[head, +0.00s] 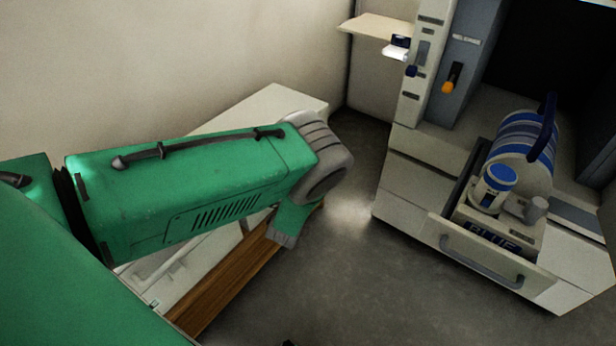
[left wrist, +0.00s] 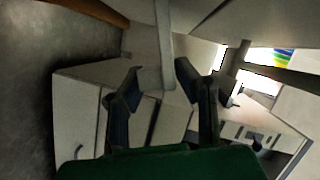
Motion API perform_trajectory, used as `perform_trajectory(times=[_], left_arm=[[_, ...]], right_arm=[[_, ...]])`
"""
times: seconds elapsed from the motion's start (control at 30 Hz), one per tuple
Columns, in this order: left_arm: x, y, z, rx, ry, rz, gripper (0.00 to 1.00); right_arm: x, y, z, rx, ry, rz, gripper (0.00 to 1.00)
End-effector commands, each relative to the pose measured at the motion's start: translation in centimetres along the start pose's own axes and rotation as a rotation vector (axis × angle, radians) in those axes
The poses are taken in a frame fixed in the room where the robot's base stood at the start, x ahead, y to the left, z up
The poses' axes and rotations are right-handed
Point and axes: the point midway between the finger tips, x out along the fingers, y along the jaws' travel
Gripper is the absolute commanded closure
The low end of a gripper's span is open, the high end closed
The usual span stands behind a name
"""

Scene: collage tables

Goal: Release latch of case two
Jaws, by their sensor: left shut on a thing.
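My left gripper (left wrist: 159,72) shows in the left wrist view, with its two dark fingers on either side of a pale upright bar (left wrist: 165,42). It is shut on this bar, which comes down from a pale surface at the top. I cannot tell whether the bar is the latch of case two. In the head view my green left arm reaches over a pale cabinet, and its fingers are hidden. No case marked two can be made out. My right gripper is in neither view.
In the head view a grey machine (head: 467,60) with an orange lever (head: 452,78) stands at the upper right. Below it, an open drawer (head: 492,263) marked BLUE holds a blue-and-white striped canister (head: 526,150). Bare floor (head: 345,270) lies between the cabinets.

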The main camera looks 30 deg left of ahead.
Motion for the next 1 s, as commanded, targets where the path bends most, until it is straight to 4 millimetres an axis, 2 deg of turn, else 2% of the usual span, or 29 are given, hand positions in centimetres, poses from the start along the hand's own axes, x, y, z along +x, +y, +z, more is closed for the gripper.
perform_trajectory(times=[0.03, 0.3, 0.77, 0.8, 0.83, 1.0], left_arm=[[-0.2, 0.6, 0.1, 0.019, -0.002, 0.0, 1.0], [-0.2, 1.2, 0.3, 0.096, -0.003, -0.027, 1.0], [-0.3, 1.6, 0.3, 0.109, -0.003, -0.025, 1.0], [-0.3, 1.7, 0.3, 0.109, -0.003, -0.025, 0.63], [-0.3, 1.6, 0.3, 0.109, -0.002, -0.025, 0.6], [-0.2, 1.4, 0.3, 0.109, -0.002, -0.031, 0.6]], right_arm=[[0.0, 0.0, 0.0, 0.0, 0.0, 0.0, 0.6], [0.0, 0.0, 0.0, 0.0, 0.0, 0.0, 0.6], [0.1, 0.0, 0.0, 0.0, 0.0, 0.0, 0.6], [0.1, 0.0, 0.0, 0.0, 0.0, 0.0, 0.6], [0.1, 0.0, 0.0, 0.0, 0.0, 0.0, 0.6], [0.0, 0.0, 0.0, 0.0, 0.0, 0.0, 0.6]])
